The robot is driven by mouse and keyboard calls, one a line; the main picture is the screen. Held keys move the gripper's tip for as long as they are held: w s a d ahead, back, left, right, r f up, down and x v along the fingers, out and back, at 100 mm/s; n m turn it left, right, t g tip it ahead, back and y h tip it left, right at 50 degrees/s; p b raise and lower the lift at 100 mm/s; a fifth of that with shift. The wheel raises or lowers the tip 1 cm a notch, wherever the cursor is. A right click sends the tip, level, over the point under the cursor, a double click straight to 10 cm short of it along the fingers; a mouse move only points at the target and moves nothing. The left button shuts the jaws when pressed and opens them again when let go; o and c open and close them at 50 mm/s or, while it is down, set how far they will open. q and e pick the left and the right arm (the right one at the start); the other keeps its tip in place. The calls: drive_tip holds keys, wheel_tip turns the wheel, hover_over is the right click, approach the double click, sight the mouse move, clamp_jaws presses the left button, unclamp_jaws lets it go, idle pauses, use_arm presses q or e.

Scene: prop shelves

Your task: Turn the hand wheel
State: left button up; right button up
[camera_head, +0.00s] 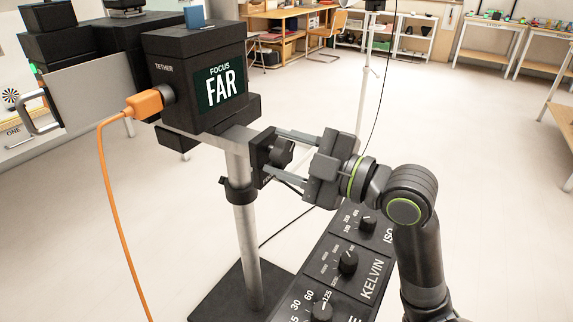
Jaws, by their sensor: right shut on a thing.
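A black camera-like box (195,75) with a screen reading "FOCUS FAR" stands on a grey metal post (245,220). A dark lobed hand wheel (282,153) sits on a black plate (260,160) at the right side of the post's top. My right gripper (275,154) comes in from the right, one finger above and one below the hand wheel, shut on it. The fingers partly hide the wheel's edge. My left gripper is out of view.
An orange cable (108,165) runs from the box's "TETHER" socket down to the bottom. A black panel with several dials (347,262) stands under my right arm. The post's dark base (235,295) is on the floor. Open floor lies behind.

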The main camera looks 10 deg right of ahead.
drive_tip(key=shift+n, duration=0.3)
idle(0.4)
drive_tip(key=o, duration=1)
